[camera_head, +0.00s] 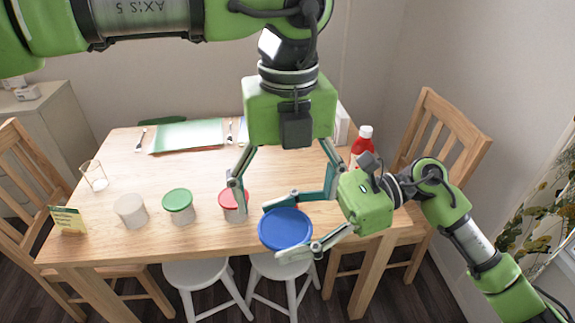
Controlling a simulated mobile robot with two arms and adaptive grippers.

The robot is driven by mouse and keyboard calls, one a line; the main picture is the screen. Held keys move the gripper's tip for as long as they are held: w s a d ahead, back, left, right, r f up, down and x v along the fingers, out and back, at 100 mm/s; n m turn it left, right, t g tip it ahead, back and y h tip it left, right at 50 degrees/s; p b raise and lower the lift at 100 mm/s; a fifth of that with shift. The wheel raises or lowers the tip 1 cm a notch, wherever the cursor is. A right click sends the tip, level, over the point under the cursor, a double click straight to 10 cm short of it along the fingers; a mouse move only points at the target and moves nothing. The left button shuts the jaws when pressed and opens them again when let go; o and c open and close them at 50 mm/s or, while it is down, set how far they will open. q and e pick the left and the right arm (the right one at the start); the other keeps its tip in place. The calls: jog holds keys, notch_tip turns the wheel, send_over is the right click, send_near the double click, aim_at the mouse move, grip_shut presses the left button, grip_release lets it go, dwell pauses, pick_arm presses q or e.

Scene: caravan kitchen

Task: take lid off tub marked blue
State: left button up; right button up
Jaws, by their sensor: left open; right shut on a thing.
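A round blue lid (285,229) shows near the table's front edge and looks larger than the other lids, so it seems raised. My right gripper (276,229) is shut on it from the right, with a finger on either side. No tub wall shows under the blue lid, and what lies directly beneath it is hidden. My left gripper (282,197) is open above, its fingers spread wide and pointing down. Its left finger passes close in front of the red-lidded tub (240,214); I cannot tell whether they touch.
A green-lidded tub (180,214) and a whitish tub (130,211) stand left on the table (150,240). A glass (95,177), a small sign (68,221), a green mat (187,136) and a red bottle (361,143) are around them. Chairs and white stools (196,273) surround the table.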

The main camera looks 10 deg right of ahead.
aim_at(287, 226)
pick_arm(q)
jog(key=shift+f, duration=2.8)
jog(key=c, duration=1.1)
jog(key=shift+c, duration=0.3)
pick_arm(e)
jog(key=o, duration=1.3)
